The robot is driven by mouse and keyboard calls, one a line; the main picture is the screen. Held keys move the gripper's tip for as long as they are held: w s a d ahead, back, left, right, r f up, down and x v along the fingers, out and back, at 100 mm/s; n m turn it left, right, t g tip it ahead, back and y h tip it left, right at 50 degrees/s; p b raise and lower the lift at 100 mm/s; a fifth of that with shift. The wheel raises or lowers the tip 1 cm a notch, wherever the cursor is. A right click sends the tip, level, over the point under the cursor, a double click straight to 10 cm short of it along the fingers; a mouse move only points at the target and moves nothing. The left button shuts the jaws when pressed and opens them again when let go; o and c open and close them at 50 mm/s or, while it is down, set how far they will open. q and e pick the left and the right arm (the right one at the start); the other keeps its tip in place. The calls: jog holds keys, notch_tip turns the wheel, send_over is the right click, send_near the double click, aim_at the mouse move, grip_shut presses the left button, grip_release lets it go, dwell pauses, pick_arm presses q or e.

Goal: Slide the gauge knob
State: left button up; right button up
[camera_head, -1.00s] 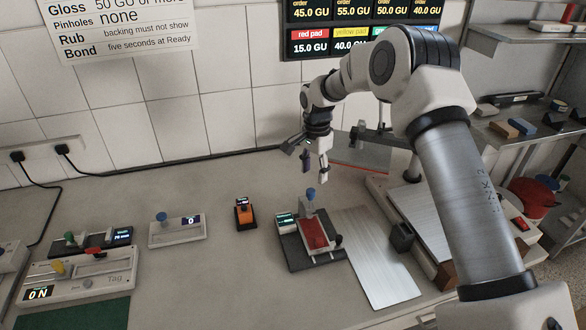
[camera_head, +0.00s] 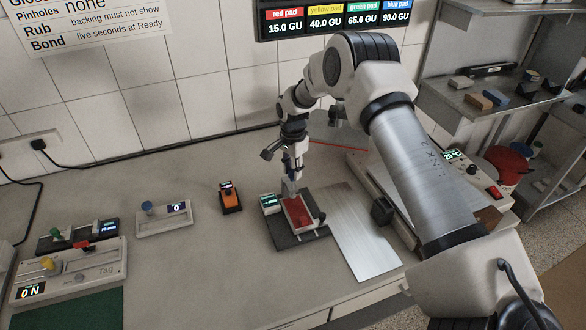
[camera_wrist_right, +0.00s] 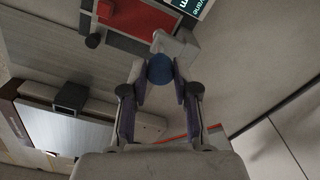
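A device with a dark base (camera_head: 285,240), a red pad (camera_head: 298,212) and a small lit display (camera_head: 270,202) stands mid-table. My right gripper (camera_head: 291,172) points down over its back end and hides its blue knob in the head view. In the right wrist view the round blue knob (camera_wrist_right: 160,69) on a pale block (camera_wrist_right: 178,46) lies between the fingertips of my right gripper (camera_wrist_right: 160,82). The fingers are apart, one on each side of the knob; I cannot tell whether they touch it. My left gripper is not in view.
A gauge with a blue knob (camera_head: 147,207), an orange device (camera_head: 230,197) and a panel with a yellow knob (camera_head: 48,263) stand to the left. A metal plate (camera_head: 355,235) and a dark block (camera_head: 382,210) lie to the right. The table front is clear.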

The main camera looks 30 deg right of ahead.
jog(key=shift+f, duration=0.1)
grip_shut()
jog(key=shift+f, duration=0.1)
notch_tip(320, 180, down, 3)
jog(key=shift+r+b, duration=0.2)
jog(key=shift+b, duration=0.7)
jog(key=shift+r, duration=0.1)
jog(key=o, duration=0.8)
grip_release()
jog(key=shift+o, duration=0.4)
jog(key=shift+d, duration=0.1)
jog(key=shift+w, duration=0.1)
